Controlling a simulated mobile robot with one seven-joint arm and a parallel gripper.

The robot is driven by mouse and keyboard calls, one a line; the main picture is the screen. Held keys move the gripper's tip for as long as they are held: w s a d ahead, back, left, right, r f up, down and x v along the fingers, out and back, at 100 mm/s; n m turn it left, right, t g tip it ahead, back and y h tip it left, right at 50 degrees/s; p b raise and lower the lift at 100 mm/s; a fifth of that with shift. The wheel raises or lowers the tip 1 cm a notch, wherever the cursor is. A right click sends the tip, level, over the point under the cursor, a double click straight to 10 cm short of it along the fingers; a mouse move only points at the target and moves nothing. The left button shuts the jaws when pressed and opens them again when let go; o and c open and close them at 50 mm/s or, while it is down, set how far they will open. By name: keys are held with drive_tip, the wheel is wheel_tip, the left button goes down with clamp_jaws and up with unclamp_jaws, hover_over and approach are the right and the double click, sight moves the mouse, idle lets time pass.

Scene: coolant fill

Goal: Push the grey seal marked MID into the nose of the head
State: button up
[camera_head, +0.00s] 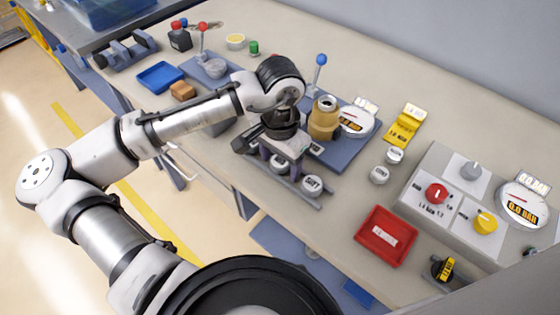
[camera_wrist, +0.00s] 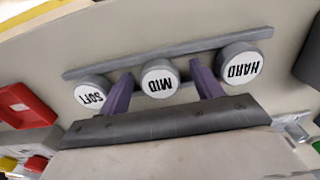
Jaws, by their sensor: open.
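The grey seal marked MID (camera_wrist: 160,80) has a white top and sits in the middle of a grey rack (camera_wrist: 110,65), between the seal marked SOFT (camera_wrist: 92,92) and the seal marked HARD (camera_wrist: 241,66). My gripper (camera_wrist: 161,70) is open, with one purple finger on each side of MID. I cannot tell whether the fingers touch it. In the head view my gripper (camera_head: 275,158) is over the rack and partly hides the seals. A brass-coloured fitting (camera_head: 323,120) stands behind on a blue plate (camera_head: 345,152); I cannot tell whether it is the head, and no nose shows clearly.
A gauge (camera_head: 355,121) and a blue-knobbed lever (camera_head: 319,72) stand by the fitting. Two white-topped cylinders (camera_head: 394,155) (camera_head: 379,174) are to the right. A red tray (camera_head: 386,236) and a control box (camera_head: 450,195) lie further right. A blue tray (camera_head: 159,77) is at the left.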

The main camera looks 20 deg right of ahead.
drive_tip(key=c, duration=1.1)
drive_tip(key=shift+o, duration=0.2)
drive_tip(key=shift+r, duration=0.1)
